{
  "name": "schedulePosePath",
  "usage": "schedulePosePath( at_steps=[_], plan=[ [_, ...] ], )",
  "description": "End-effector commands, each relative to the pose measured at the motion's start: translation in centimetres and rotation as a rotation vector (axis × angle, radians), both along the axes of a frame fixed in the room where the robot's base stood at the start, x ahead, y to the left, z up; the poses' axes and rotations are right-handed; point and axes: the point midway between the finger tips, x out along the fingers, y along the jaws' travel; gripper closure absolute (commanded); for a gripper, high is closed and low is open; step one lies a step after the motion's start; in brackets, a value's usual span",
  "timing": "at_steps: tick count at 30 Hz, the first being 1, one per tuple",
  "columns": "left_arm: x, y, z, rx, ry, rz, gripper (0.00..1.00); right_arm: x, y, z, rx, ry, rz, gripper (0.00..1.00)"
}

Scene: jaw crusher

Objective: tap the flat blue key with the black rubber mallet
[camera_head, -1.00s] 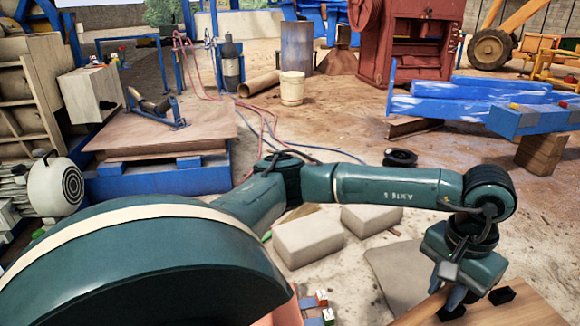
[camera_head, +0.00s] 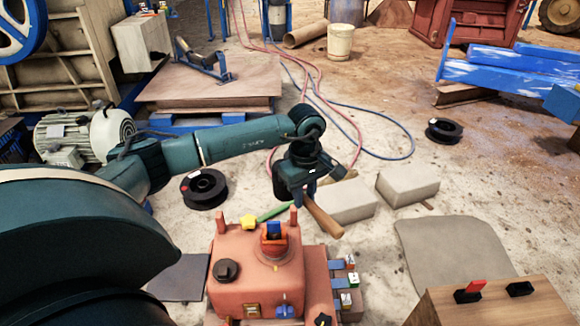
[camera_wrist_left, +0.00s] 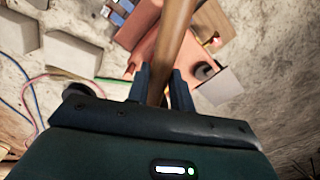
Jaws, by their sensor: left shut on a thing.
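My left gripper (camera_head: 308,196) is shut on the mallet's wooden handle (camera_head: 326,221), above and behind the red housing's right side. The handle's free end slants down to the right. A dark cylinder shows left of the gripper; I cannot tell whether it is the mallet's black head. In the left wrist view, the handle (camera_wrist_left: 172,45) runs between the fingers (camera_wrist_left: 161,85) and out at the top; no head shows. A blue piece, apparently the flat blue key (camera_head: 273,229), stands in an orange holder on the red housing (camera_head: 235,250). The mallet is apart from it. My right gripper is out of view.
A wooden block (camera_head: 500,308) with a red piece (camera_head: 472,289) and black slots is at lower right. Pale blocks (camera_head: 408,185) lie on the floor behind.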

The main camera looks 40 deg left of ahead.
Motion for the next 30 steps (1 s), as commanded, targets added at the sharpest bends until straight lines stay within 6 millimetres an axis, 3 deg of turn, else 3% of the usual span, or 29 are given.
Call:
schedulePosePath(
  at_steps=[1,6,23,26,30],
  plan=[
    [0.1,1.1,0.7,0.005,0.003,0.085,1.00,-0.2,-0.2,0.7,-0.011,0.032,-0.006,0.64],
    [0.1,3.0,0.1,0.019,0.002,0.240,1.00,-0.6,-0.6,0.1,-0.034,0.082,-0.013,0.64],
    [0.2,2.9,-0.3,0.021,0.003,0.249,1.00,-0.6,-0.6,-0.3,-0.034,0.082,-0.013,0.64],
    [0.1,2.9,-1.9,0.022,0.005,0.249,1.00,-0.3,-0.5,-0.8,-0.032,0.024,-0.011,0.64],
    [0.1,2.9,-5.7,0.021,0.005,0.249,1.00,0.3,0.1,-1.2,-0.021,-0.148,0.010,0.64]
  ],
)
